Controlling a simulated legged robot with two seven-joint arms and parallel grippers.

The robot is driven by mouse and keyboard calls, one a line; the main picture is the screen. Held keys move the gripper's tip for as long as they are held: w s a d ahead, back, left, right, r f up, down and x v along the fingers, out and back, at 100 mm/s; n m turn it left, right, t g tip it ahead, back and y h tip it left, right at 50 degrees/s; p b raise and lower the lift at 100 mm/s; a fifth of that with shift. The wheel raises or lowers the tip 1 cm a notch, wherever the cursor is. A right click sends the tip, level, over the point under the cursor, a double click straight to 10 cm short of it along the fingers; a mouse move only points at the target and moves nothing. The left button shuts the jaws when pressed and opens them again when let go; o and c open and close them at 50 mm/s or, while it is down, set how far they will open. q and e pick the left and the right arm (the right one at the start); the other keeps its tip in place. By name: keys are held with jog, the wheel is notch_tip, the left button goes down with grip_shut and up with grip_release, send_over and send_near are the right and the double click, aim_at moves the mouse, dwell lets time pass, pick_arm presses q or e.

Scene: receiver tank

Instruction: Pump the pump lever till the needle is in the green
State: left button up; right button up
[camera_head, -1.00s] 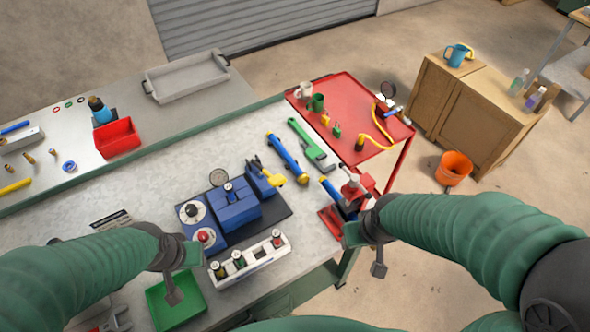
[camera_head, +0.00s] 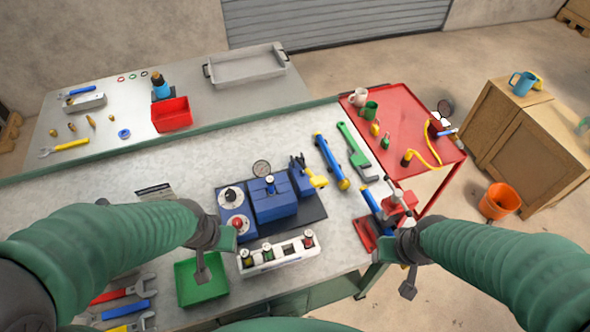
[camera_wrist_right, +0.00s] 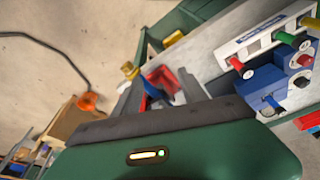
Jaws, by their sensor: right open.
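My right gripper (camera_head: 393,243) is beside a red device with a blue bar (camera_head: 372,204) at the bench's right end. In the right wrist view my right gripper (camera_wrist_right: 160,88) is open, with the red device beyond its fingers.
A white rack (camera_head: 278,254) with coloured knobs and a green tray (camera_head: 202,283) lie in front of the blue unit. An orange bucket (camera_head: 499,201) stands on the floor.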

dwell(0.4)
jog(key=shift+w+r, duration=0.1)
jog(key=shift+r, duration=0.05)
jog(key=shift+c, duration=1.2)
jog(key=w+a+r+n+t+p, duration=0.1)
jog(key=w+a+r+p, duration=0.1)
jog(key=w+p, duration=0.1)
jog(key=w+a+r+n+t+p, duration=0.1)
jog(key=w+a+r+p, duration=0.1)
jog(key=w+r+p, duration=0.1)
jog(key=w+a+r+t+y+p, duration=0.1)
jog(key=w+a+r+p, duration=0.1)
jog(key=w+p, duration=0.1)
jog(key=shift+w+a+r+n+p, duration=0.2)
jog(key=shift+r+n+p, duration=0.15)
jog(key=shift+p, duration=0.4)
grip_shut()
jog(key=w+a+r+n+t+y+p, duration=0.2)
jog(key=w+a+r+t+p, duration=0.1)
jog(key=a, duration=0.5)
jog(key=w+r+p, duration=0.1)
jog(key=w+p, duration=0.1)
jog(key=shift+w+r+y, duration=0.25)
jog(key=shift+w+y, duration=0.05)
